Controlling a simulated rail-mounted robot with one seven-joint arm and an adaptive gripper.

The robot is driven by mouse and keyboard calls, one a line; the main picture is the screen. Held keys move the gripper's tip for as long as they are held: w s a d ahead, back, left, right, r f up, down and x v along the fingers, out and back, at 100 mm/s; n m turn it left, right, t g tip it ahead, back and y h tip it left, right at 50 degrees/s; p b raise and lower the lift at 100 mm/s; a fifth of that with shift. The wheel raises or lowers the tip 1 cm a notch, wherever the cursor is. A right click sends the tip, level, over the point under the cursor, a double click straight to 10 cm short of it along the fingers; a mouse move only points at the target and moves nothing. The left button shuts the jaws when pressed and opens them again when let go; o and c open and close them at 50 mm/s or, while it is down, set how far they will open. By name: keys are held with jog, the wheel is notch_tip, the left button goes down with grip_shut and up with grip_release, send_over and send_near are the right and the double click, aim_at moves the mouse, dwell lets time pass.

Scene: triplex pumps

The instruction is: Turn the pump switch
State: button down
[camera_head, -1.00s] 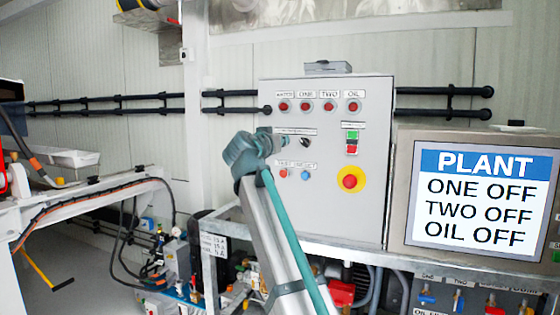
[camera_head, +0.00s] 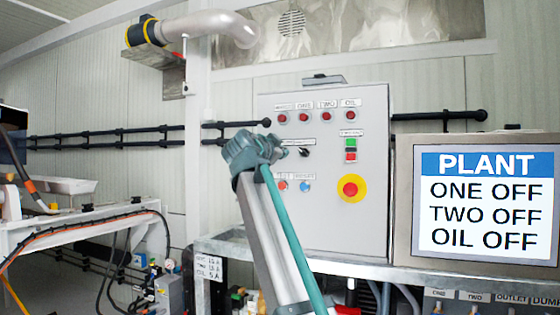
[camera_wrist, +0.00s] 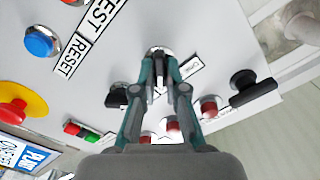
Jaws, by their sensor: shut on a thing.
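A grey control cabinet (camera_head: 335,225) with lamps, buttons and switches stands at the middle of the head view. My gripper (camera_head: 282,152) is at the left of its front face. In the wrist view, my gripper (camera_wrist: 160,62) is shut on a switch (camera_wrist: 157,49) with a silvery collar. The fingers hide most of its knob, so its setting cannot be told. A second black switch (camera_head: 303,152) sits just right of my gripper; it also shows in the wrist view (camera_wrist: 117,95). The screen (camera_head: 485,200) reads PLANT, ONE OFF, TWO OFF, OIL OFF.
A red emergency button on a yellow disc (camera_head: 352,188) is lower right of my gripper. A blue button (camera_head: 305,186) is below it. Red lamps (camera_head: 305,117) line the panel top. Black pipes (camera_head: 440,116) run along the wall behind.

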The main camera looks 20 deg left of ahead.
jog(key=shift+m, duration=0.3)
dwell(0.4)
jog(key=c, duration=1.2)
grip_release()
jog(key=shift+s, duration=0.1)
jog(key=s, duration=1.2)
jog(key=shift+a, duration=0.25)
jog(key=shift+w, duration=0.1)
